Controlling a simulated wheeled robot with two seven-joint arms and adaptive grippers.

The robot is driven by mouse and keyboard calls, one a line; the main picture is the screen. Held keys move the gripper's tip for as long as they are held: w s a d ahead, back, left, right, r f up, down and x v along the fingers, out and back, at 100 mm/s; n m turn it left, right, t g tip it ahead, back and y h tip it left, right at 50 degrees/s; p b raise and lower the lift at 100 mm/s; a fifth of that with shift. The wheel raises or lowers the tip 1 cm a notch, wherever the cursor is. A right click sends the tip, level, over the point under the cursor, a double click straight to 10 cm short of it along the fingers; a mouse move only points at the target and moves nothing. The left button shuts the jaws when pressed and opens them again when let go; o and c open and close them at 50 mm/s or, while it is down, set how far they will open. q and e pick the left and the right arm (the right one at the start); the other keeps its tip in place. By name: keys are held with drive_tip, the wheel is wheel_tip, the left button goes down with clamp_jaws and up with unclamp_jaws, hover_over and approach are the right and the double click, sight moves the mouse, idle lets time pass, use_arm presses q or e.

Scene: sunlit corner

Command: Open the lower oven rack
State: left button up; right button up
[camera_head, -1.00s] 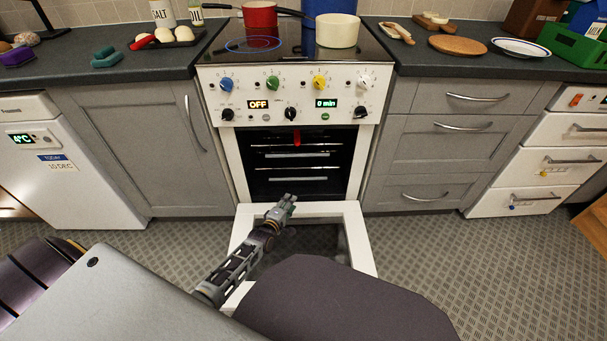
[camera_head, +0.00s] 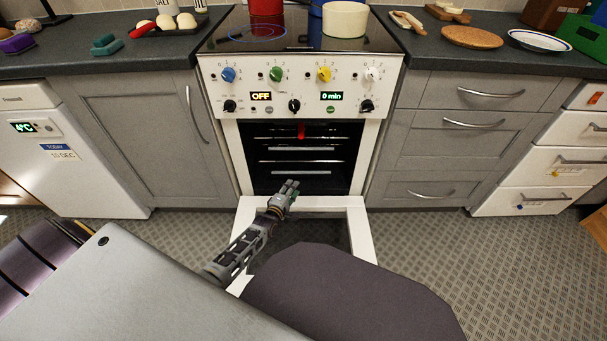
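The white oven (camera_head: 212,75) stands ahead with its door (camera_head: 357,235) folded down and open. Inside the dark cavity, the upper rack (camera_head: 300,149) and the lower rack (camera_head: 301,174) both sit inside. A small red thing shows at the top of the cavity. My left gripper (camera_head: 289,188) is over the open door, in front of the lower rack and just below it in the picture. Its fingers are small here, and whether they are open or shut is unclear. I see no contact with the rack. My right gripper is out of view.
A red pot (camera_head: 266,8) and a cream pot (camera_head: 345,20) stand on the hob (camera_head: 300,38). Grey cupboards (camera_head: 137,125) and drawers (camera_head: 440,140) flank the oven. The patterned floor (camera_head: 440,260) is clear to the right.

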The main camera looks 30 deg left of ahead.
sight(303, 173)
use_arm(q)
drive_tip(key=shift+w+a+f+b, duration=0.1)
drive_tip(key=shift+w+f+b, duration=0.3)
drive_tip(key=shift+w+b, duration=1.25)
drive_tip(key=shift+w+a+f+b, duration=0.1)
drive_tip(key=shift+w+f+b, duration=0.45)
drive_tip(key=shift+w, duration=2.1)
drive_tip(key=shift+w+a+f+b, duration=0.1)
drive_tip(key=shift+w+f+b, duration=0.15)
drive_tip(key=shift+w+b, duration=1.5)
use_arm(e)
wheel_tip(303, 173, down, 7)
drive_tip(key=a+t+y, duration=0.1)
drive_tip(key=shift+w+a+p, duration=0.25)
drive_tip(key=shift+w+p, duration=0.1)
drive_tip(key=shift+p, duration=0.1)
use_arm(q)
drive_tip(key=shift+w, duration=0.4)
clamp_jaws()
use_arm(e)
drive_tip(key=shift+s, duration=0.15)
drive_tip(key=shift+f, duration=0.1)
